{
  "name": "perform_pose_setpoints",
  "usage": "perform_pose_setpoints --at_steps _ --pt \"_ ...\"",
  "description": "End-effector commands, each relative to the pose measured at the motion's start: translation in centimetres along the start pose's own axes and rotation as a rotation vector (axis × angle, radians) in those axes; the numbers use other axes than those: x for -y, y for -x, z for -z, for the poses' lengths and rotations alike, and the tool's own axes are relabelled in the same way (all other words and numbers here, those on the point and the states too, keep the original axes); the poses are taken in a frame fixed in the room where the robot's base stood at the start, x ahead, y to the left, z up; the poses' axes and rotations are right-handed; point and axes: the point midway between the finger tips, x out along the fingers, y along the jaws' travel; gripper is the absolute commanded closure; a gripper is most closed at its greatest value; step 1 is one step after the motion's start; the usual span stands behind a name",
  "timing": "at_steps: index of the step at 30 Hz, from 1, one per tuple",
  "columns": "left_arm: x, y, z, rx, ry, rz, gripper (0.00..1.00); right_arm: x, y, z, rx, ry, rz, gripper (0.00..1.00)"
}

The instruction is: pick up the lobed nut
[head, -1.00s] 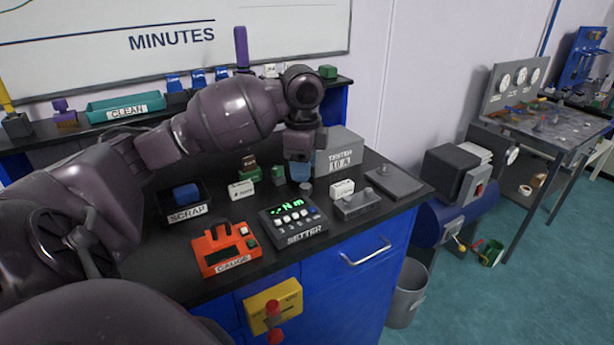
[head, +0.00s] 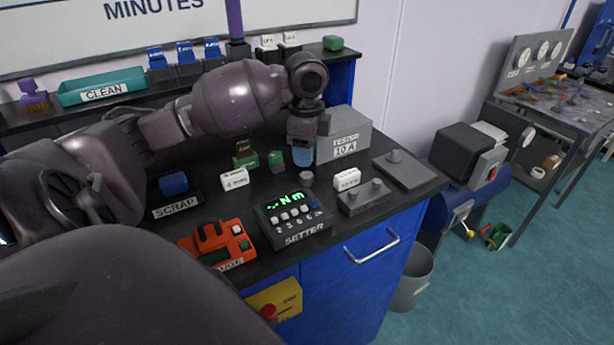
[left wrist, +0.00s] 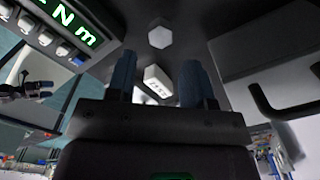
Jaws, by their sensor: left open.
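In the left wrist view a pale, flat-sided piece (left wrist: 160,37), probably the same one, lies beyond the fingertips. I cannot make out clear lobes on it, so I cannot be sure it is the lobed nut. My left gripper (head: 302,158) points down with its blue fingers, just behind the grey piece in the head view. In the left wrist view its two fingers (left wrist: 160,82) stand apart with nothing held between them.
The white block (head: 347,179) sits by a grey base (head: 363,197). The setter (head: 292,218) is in front, the tester box (head: 343,136) right of my gripper. A flat grey plate (head: 405,170) lies at right. Green pieces (head: 277,161) and the scrap tray (head: 176,206) are left.

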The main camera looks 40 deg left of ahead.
Motion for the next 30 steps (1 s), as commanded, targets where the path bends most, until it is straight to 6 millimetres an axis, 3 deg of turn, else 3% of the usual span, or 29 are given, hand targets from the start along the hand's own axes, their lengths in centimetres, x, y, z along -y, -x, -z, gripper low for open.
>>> perform_pose_setpoints --at_steps 8,18,25,30 --pt "0.0 -2.0 0.0 -0.001 -0.001 -0.001 0.52 0.1 -0.3 0.1 -0.005 0.001 0.001 0.07" --pt "0.0 -6.1 0.1 0.000 0.000 -0.001 0.52 0.4 -0.9 0.1 -0.012 -0.004 0.004 0.07" --pt "0.0 -6.2 0.0 0.000 -0.001 0.001 0.52 0.4 -0.8 0.0 -0.010 -0.006 0.003 0.07" --pt "0.0 -6.2 0.1 0.000 -0.001 0.001 0.77 0.4 -0.6 -0.4 -0.002 -0.007 0.002 0.07"
